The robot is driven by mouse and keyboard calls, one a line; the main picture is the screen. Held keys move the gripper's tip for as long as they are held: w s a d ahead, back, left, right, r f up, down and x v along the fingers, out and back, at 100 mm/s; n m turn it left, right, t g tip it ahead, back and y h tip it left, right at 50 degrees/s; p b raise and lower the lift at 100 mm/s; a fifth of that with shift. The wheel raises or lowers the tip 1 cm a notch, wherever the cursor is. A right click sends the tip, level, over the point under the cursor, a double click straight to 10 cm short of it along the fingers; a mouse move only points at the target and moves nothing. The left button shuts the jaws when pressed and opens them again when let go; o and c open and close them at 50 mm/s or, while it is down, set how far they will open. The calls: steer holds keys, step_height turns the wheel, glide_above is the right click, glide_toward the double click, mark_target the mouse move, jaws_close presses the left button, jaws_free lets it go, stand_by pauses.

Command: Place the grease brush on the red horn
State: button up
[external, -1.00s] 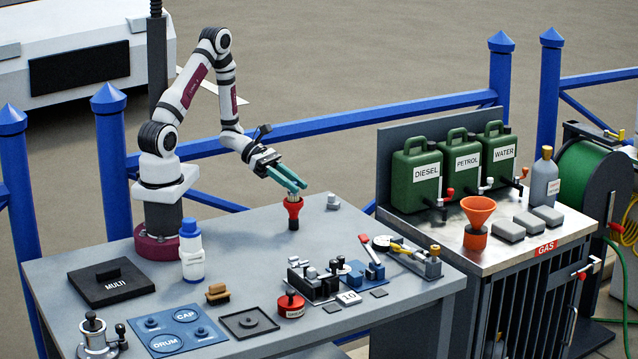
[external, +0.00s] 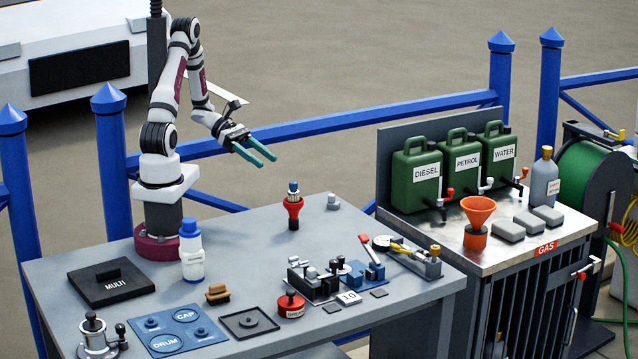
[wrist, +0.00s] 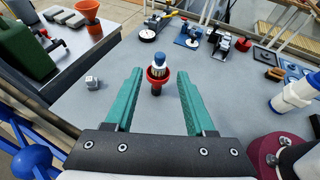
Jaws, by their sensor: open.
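The red horn (external: 293,208) stands upright near the back of the bench, with a dark lower part. The grease brush, with a blue top and pale bristle section (external: 293,190), sits upright in the horn's mouth. In the wrist view the brush (wrist: 158,61) rises out of the red ring of the horn (wrist: 157,74). My gripper (external: 258,158) is open and empty, up and to the left of the brush, clear of it. In the wrist view its teal fingers (wrist: 158,75) are spread wide, with the brush and horn seen between them.
A small grey block (external: 333,201) stands right of the horn. A white bottle with a blue cap (external: 192,253) stands to the left. A brown brush (external: 217,293), a red tin (external: 290,304) and metal fixtures (external: 318,280) are at the front. Bench around the horn is clear.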

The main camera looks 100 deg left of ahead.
steer(key=w+d+r+m+g+h, duration=0.1)
steer(key=d+r+m+g+h, duration=0.3)
steer(key=d+m+g, duration=0.7)
steer(key=s+d+r+m+g+y, duration=0.1)
steer(key=s+d+m+y, duration=0.2)
steer(key=m, duration=1)
steer(key=s+d+r+m+y, duration=0.2)
steer(key=s+d+m+y, duration=0.2)
steer(key=m, duration=0.9)
steer(key=d+y, duration=0.1)
steer(key=y, duration=0.2)
steer(key=shift+d+r+g+y, duration=0.15)
steer(key=shift+d+g+y, duration=0.05)
steer(key=shift+g+y, duration=0.2)
